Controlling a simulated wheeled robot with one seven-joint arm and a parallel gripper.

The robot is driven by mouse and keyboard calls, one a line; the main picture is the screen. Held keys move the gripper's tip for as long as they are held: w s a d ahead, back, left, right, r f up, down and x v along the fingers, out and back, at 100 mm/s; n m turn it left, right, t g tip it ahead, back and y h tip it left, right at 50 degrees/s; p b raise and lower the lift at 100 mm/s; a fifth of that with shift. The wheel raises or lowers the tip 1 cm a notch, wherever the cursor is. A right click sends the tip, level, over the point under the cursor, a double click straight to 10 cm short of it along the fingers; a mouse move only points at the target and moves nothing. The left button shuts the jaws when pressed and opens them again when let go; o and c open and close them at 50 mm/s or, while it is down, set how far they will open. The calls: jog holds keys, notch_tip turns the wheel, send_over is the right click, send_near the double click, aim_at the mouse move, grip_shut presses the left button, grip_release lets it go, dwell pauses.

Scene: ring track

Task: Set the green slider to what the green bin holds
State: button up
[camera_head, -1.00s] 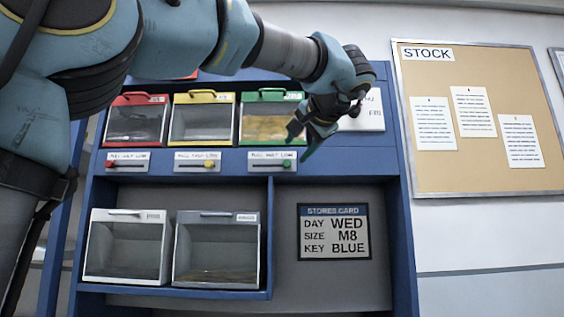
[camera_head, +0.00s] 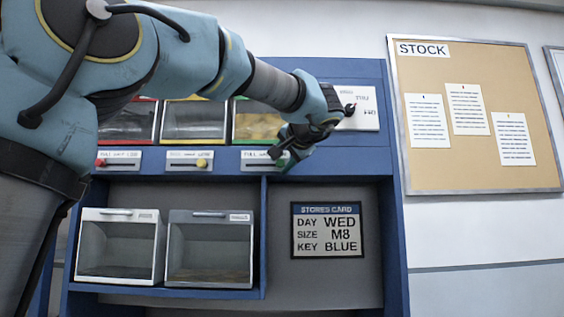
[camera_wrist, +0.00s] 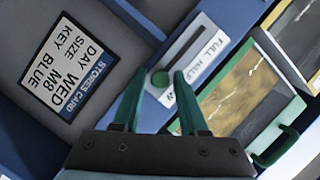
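The green bin (camera_head: 258,122) is in the upper row, right of the yellow bin. The green slider's plate (camera_wrist: 193,58) reads FULL, HALF and a partly hidden LOW. Its green knob (camera_wrist: 160,78) is at the LOW end of the slot. My gripper (camera_wrist: 158,74) has its two green fingers apart, one on each side of the knob; contact cannot be told. In the head view my gripper (camera_head: 280,152) covers that knob.
The red slider knob (camera_head: 101,162) and yellow slider knob (camera_head: 201,163) sit on plates to the left. A stores card (camera_head: 326,230) hangs below right.

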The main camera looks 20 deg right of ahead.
grip_shut()
dwell(1.1)
